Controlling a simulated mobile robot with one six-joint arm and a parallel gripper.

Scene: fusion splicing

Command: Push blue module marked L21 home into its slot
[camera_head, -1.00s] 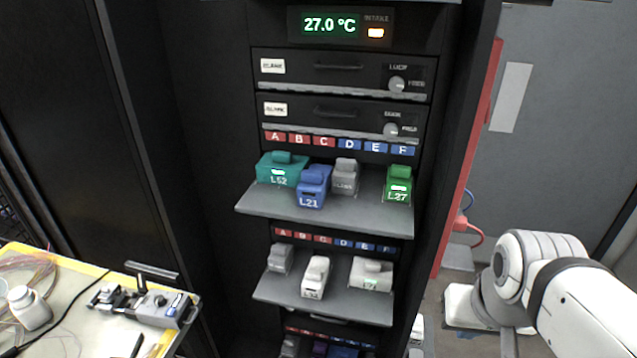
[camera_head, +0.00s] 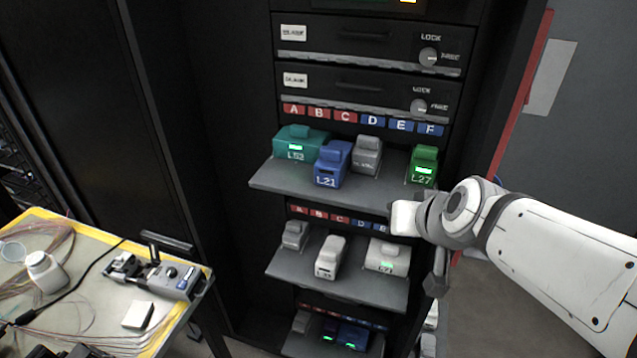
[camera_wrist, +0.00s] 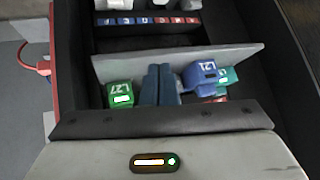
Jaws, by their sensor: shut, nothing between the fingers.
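The blue module marked L21 (camera_head: 331,166) sits on the upper shelf (camera_head: 274,181), under the B and C labels. It sticks out further forward than the teal module (camera_head: 299,140) to its left. No green light shows on it. In the wrist view, which is upside down, L21 (camera_wrist: 199,78) is right of my gripper (camera_wrist: 161,84). My gripper's dark fingers are together, with nothing seen between them. They appear between L21 and the green module L27 (camera_wrist: 120,96), apart from L21 in the picture. The fingers are not clear in the head view.
The green L27 (camera_head: 424,166) and grey module (camera_head: 367,156) share the upper shelf; L27 and the teal module show green lights. A lower shelf (camera_head: 284,266) holds white and grey modules. A table with a splicer (camera_head: 158,276) stands at left. The space before the shelves' left half is clear.

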